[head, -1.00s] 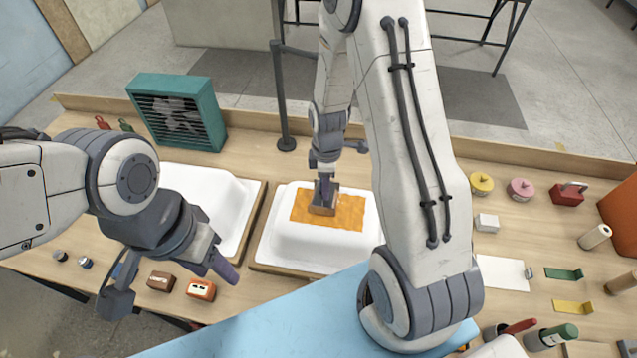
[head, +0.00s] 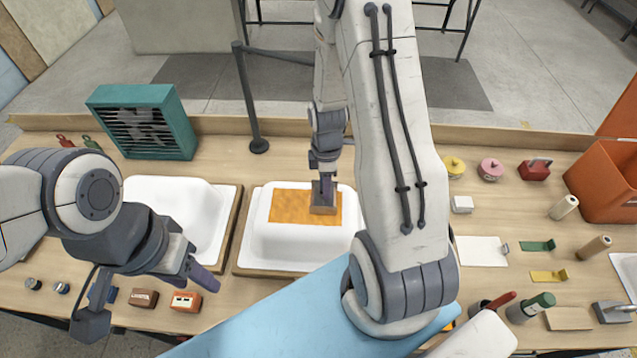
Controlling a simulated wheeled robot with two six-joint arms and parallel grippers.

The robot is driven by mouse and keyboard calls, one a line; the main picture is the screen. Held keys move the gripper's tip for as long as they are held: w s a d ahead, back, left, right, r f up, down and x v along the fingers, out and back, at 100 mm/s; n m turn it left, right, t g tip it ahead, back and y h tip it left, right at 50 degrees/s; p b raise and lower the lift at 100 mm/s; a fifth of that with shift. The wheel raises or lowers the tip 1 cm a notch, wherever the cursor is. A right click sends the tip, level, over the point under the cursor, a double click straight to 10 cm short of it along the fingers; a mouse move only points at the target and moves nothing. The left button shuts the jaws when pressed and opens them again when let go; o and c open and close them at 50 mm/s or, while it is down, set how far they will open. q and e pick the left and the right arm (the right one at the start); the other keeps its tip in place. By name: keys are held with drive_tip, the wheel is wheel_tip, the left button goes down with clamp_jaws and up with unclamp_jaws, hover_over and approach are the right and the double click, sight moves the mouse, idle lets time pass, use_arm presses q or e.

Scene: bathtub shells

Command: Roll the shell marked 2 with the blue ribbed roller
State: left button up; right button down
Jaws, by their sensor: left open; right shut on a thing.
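Two white shells lie on wooden boards, one at the left (head: 206,210) and one in the middle (head: 290,250). I cannot read a number on either. An orange-brown patch (head: 290,207) covers part of the middle shell's top. My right gripper (head: 325,186) points down over this shell, shut on a small grey-brown tool (head: 323,207) that sits at the patch's right part. I cannot make out ribs or blue on this tool. My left gripper (head: 197,273) is open and empty, in front of the left shell.
A teal fan box (head: 145,120) stands at the back left. Small brown (head: 143,299) and orange (head: 186,302) blocks lie below my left gripper. At the right are tins, a red block (head: 534,170), a white sheet (head: 481,251) and an orange bin (head: 605,180).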

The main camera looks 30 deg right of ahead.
drive_tip(key=shift+s+d+f, duration=0.1)
drive_tip(key=shift+s+d, duration=0.7)
drive_tip(key=shift+d, duration=0.35)
drive_tip(key=shift+s+d, duration=0.75)
drive_tip(key=shift+d, duration=0.35)
drive_tip(key=shift+w+a+p, duration=0.1)
drive_tip(key=shift+w+a, duration=0.65)
drive_tip(key=shift+a, duration=0.3)
drive_tip(key=shift+w+a+p, duration=0.15)
drive_tip(key=shift+w+a, duration=0.6)
drive_tip(key=shift+a, duration=0.35)
drive_tip(key=shift+w+a+p, duration=0.1)
drive_tip(key=shift+w+a, duration=0.65)
drive_tip(key=shift+a, duration=0.3)
drive_tip(key=shift+w+a, duration=1.2)
drive_tip(key=shift+a, duration=0.6)
drive_tip(key=shift+w+a, duration=1.2)
drive_tip(key=shift+a, duration=0.55)
drive_tip(key=shift+w+a, duration=1.2)
drive_tip(key=shift+a, duration=0.6)
wheel_tip(320, 180, up, 6)
drive_tip(key=p, duration=0.5)
